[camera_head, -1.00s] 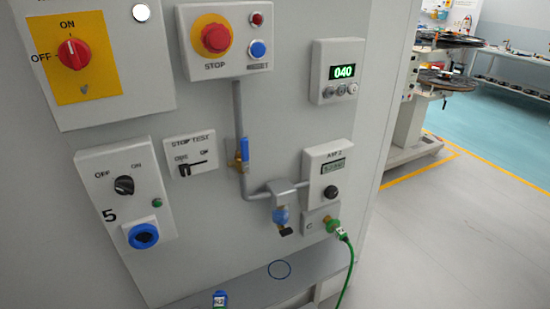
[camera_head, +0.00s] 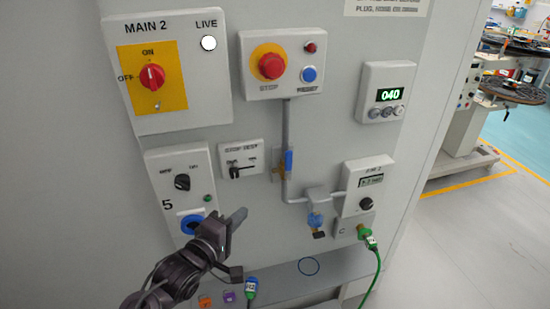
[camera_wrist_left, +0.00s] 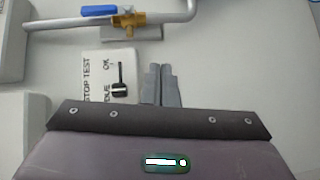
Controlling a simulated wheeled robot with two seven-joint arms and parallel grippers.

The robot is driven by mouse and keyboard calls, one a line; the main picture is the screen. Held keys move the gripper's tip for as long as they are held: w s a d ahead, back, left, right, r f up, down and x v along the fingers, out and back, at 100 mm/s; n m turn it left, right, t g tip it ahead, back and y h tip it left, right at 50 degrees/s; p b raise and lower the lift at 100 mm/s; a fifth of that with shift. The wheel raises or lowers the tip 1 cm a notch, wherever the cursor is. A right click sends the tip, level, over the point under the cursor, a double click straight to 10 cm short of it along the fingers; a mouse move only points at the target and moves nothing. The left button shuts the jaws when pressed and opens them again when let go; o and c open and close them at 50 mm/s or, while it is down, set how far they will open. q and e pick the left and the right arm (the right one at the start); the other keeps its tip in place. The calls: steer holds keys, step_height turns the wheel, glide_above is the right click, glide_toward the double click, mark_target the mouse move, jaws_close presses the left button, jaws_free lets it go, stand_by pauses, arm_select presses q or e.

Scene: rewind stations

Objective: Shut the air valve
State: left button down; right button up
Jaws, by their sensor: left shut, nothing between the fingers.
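The air valve is a brass body on a grey pipe with a blue lever handle (camera_head: 288,160). In the head view the lever stands upright, in line with the vertical pipe. In the left wrist view the blue lever (camera_wrist_left: 99,11) lies along the pipe beside the brass body (camera_wrist_left: 128,22). My left gripper (camera_head: 238,216) is below and to the left of the valve, apart from it. In the left wrist view its fingers (camera_wrist_left: 161,84) are together and empty, near the stop test plate. My right gripper is not in view.
The stop test plate (camera_head: 241,159) with a small black lever is left of the valve. Above are the red stop button (camera_head: 271,66) and the MAIN 2 switch (camera_head: 151,77). A blue regulator (camera_head: 315,220) and a green hose (camera_head: 378,270) are lower right. A ledge (camera_head: 285,280) runs below.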

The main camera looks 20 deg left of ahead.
arm_select(q)
step_height(320, 180, up, 8)
steer(key=s+r+n+t, duration=0.1)
steer(key=s, duration=0.1)
steer(key=p, duration=0.4)
glide_toward(288, 166)
steer(key=w+a+r, duration=0.2)
steer(key=w+a, duration=0.2)
steer(key=w, duration=0.1)
steer(key=d, duration=0.1)
steer(key=w+d+p, duration=0.1)
steer(key=d, duration=0.1)
steer(key=shift+w+d+f, duration=0.3)
steer(key=shift+w+f, duration=0.05)
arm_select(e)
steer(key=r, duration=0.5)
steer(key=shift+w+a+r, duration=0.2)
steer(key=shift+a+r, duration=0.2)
arm_select(q)
steer(key=shift+w, duration=0.15)
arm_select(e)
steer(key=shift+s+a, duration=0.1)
